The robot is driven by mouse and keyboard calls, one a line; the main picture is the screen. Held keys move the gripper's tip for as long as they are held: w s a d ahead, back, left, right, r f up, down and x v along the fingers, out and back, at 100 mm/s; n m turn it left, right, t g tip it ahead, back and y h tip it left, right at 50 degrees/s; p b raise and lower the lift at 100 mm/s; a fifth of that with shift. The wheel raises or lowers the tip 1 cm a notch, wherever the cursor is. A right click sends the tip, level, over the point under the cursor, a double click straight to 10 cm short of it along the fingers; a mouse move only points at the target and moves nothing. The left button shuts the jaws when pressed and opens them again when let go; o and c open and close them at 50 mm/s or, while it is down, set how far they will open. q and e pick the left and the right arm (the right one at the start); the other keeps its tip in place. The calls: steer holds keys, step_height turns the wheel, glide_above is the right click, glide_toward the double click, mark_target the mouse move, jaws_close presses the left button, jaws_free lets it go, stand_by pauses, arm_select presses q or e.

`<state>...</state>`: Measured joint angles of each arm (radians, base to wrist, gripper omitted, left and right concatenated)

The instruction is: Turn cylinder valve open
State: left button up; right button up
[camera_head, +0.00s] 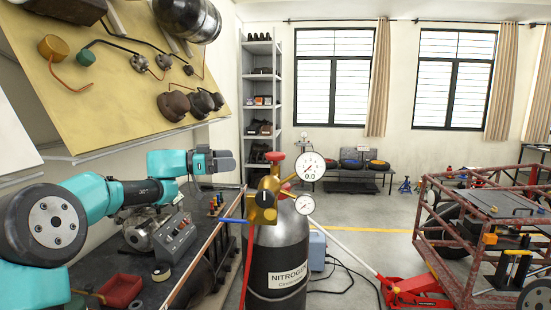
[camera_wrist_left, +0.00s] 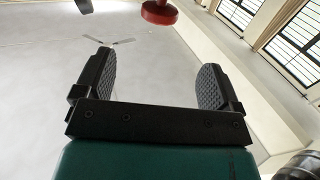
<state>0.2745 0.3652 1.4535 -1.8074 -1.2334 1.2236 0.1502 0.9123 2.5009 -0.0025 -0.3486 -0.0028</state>
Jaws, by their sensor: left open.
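A dark grey nitrogen cylinder (camera_head: 278,255) stands upright on the floor in the middle of the head view. A brass regulator (camera_head: 264,200) with two round gauges sits at its top. A red round valve knob (camera_head: 275,157) shows above the regulator. My left gripper (camera_head: 228,162) is to the left of the knob, apart from it, at about its height in the picture. In the left wrist view its two padded fingers (camera_wrist_left: 155,65) are spread with nothing between them. A red knob (camera_wrist_left: 159,12) shows beyond them at the top edge. My right gripper is not in view.
A workbench (camera_head: 205,245) with a control box (camera_head: 175,238) and red tray (camera_head: 121,291) lies below my left arm. A slanted parts board (camera_head: 120,75) hangs above it. A red hose and blue fitting leave the regulator. A red frame (camera_head: 470,215) stands right.

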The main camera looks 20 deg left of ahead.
mark_target(275, 157)
arm_select(q)
steer(key=x, duration=1.4)
steer(key=shift+w+d, duration=0.25)
steer(key=shift+d, duration=0.1)
steer(key=c, duration=0.9)
